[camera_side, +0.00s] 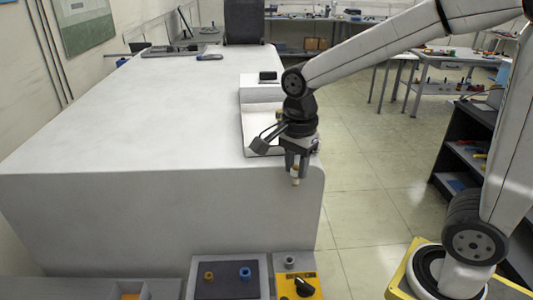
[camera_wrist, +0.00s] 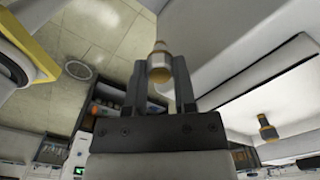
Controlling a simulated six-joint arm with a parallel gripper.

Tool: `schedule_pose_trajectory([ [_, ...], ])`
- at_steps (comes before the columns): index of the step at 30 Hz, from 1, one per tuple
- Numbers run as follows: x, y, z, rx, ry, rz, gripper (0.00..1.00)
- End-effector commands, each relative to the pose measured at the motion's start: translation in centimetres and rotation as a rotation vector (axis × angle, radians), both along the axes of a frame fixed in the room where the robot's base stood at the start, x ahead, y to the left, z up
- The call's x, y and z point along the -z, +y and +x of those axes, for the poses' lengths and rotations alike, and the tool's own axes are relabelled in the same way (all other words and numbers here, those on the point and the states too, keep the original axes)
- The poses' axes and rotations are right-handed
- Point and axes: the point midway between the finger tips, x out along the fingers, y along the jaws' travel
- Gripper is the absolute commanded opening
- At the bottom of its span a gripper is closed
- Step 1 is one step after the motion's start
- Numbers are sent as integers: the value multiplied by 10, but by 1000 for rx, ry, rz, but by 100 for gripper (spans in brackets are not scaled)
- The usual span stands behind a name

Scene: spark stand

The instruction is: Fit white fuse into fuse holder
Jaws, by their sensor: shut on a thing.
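My gripper (camera_side: 297,172) points down over the front right corner of the large white bench. It is shut on a small pale fuse with a brass-coloured end (camera_side: 295,175), which hangs below the fingertips in the side view. In the wrist view the fuse (camera_wrist: 159,58) sits between the two dark fingers (camera_wrist: 160,80). It is clear of any surface in the side view. I cannot tell for sure which fitting is the fuse holder. Below, at the front edge, a dark panel (camera_side: 208,290) carries a brass-coloured fitting (camera_side: 209,276) and a blue fitting (camera_side: 245,273).
Right of the dark panel is a unit with a grey round fitting (camera_side: 290,262) and a yellow plate with a black knob (camera_side: 304,287). An open grey tray stands at the lower left. The white bench top (camera_side: 120,120) is mostly clear. The wrist view shows a brass-and-dark fitting (camera_wrist: 266,129).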

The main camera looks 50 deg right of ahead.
Motion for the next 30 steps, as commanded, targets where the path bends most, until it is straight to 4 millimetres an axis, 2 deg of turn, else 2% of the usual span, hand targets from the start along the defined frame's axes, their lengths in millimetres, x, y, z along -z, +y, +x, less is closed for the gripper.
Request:
schedule_pose_trajectory([
  [19, 6, 3, 4, -2, 1, 0, 0],
  [26, 26, 17, 17, -3, 4, 0, 0],
  [30, 46, 30, 28, -4, 4, -1, 0],
])
